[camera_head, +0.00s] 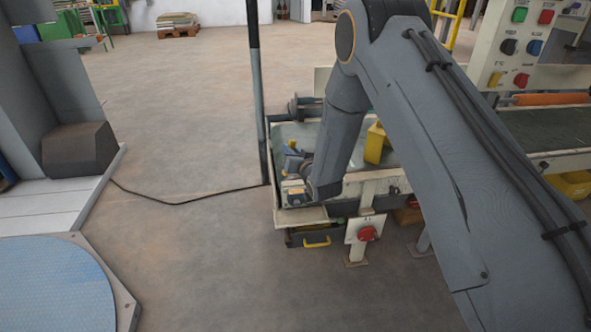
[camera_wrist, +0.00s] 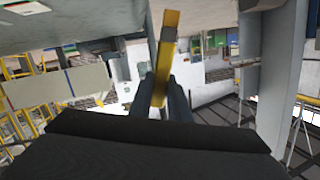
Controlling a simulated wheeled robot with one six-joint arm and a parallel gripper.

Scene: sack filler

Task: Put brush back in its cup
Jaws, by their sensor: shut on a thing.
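The brush (camera_wrist: 168,38) has a yellow handle and a grey band, and it stands up between the fingers of my gripper (camera_wrist: 165,92) in the wrist view. My gripper is shut on it near the lower part of the yellow handle. In the head view my gripper (camera_head: 293,168) is over the near left end of the conveyor table, and the brush is too small there to make out clearly. I cannot clearly identify the cup in either view.
The conveyor table (camera_head: 300,216) has a raised rim. A yellow block-like thing (camera_head: 376,143) stands on it, partly behind my arm. A dark post (camera_head: 257,100) rises at its left. A control panel (camera_head: 525,40) is at upper right. Open floor (camera_head: 190,235) lies left, crossed by a cable.

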